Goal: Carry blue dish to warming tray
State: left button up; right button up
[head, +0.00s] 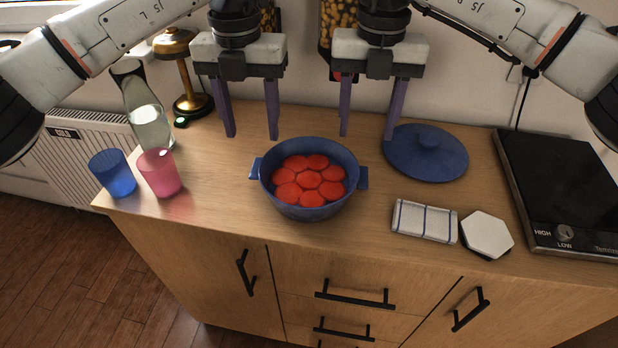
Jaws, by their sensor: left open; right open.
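The blue dish (311,212) is a round pot with two side handles, standing upright on the wooden counter. Several red round pieces lie in it. Its blue lid (426,160) lies apart on the counter to the right. The warming tray (565,185) is a flat black plate with a HIGH/LOW knob at the right end of the counter. My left gripper (252,136) is open and empty, above and behind the dish on its left. My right gripper (366,137) is open and empty, behind the dish on its right, near the lid. Neither appears to touch anything.
A blue cup (112,173), a pink cup (159,173), a glass carafe (148,120) and a brass lamp (187,75) stand at the left. A folded cloth (424,221) and a white hexagonal piece (487,234) lie between dish and tray. Jars stand behind my grippers.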

aim_at(259, 171)
pick_arm(q)
notch_tip(259, 171, down, 10)
jog(key=shift+f, duration=0.25)
pick_arm(e)
notch_tip(259, 171, down, 10)
jog(key=shift+f, duration=0.25)
pick_arm(q)
grip_shut()
pick_arm(e)
grip_shut()
jog(key=shift+w, duration=0.1)
pick_arm(q)
jog(key=shift+w+r, duration=0.1)
pick_arm(e)
jog(key=shift+r, duration=0.1)
